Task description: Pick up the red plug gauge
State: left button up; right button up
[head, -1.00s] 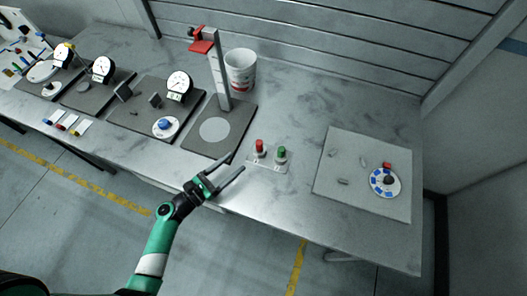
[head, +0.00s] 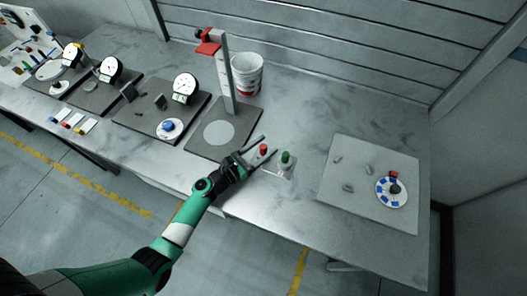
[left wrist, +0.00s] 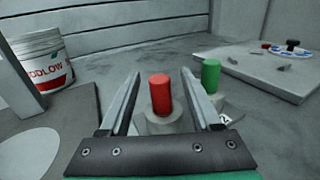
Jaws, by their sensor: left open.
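The red plug gauge (head: 263,149) stands upright in a round grey holder on a small pale plate (head: 279,171). In the left wrist view the red plug gauge (left wrist: 160,94) shows between the two fingers of my left gripper (left wrist: 163,90). My left gripper (head: 259,148) is open and reaches in from the front, with its fingers at the red gauge; I cannot tell whether they touch it. A green plug gauge (head: 285,158) stands just right of it, outside the right finger in the left wrist view (left wrist: 210,76). My right gripper is not in view.
A dark plate with a grey disc (head: 218,134) and upright post (head: 226,80) stands left of the gauges. A white bucket (head: 247,72) stands behind. A grey board (head: 345,190) with a blue-and-white dial (head: 391,203) lies right. Table between gauges and board is clear.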

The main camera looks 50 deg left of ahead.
pick_arm(q)
grip_shut()
dwell(0.5)
